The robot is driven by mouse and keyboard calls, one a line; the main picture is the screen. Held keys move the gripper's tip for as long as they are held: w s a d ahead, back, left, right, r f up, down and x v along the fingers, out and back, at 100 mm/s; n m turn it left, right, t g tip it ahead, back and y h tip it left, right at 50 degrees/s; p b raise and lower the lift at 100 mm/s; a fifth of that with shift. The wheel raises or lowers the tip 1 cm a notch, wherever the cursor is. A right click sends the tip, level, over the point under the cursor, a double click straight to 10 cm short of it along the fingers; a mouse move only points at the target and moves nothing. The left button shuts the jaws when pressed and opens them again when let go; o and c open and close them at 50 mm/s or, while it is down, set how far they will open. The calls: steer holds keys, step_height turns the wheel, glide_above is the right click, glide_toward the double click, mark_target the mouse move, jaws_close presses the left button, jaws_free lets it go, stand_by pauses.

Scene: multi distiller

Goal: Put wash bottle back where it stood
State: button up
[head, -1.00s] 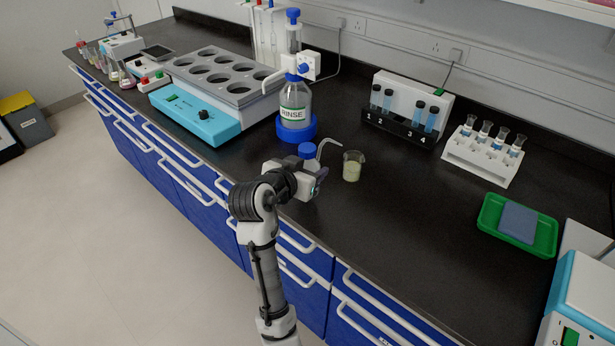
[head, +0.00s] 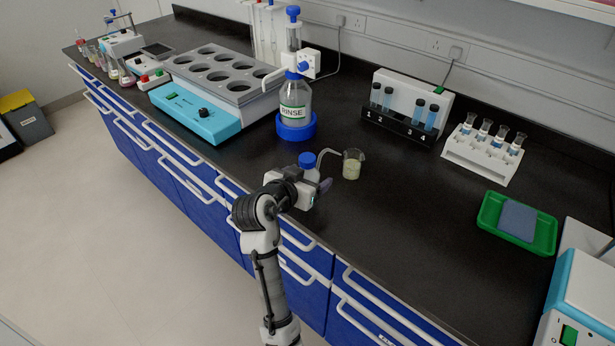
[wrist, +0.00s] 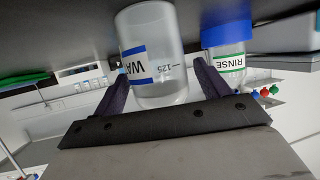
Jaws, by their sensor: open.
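The wash bottle (head: 309,172) is a clear bottle with a blue cap and a bent pale spout pointing right. It looks upright near the bench's front edge, left of the small beaker. In the wrist view the wash bottle (wrist: 157,62) shows a blue-edged label and a 125 mark. My gripper (head: 318,190) is low at the bottle, on its front side. In the wrist view my gripper (wrist: 160,85) is open, with one dark finger on each side of the bottle. The bottle's base is against the dark bench surface; whether it fully rests there is hard to tell.
A small beaker (head: 352,166) of pale liquid stands just right of the spout. The RINSE bottle (head: 294,108) in its blue ring stands behind. A vial rack (head: 405,130) and a green tray (head: 548,235) are to the right. The bench between is clear.

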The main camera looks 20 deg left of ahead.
steer(key=shift+r, duration=0.2)
steer(key=b+v, duration=0.2)
steer(key=v, duration=1)
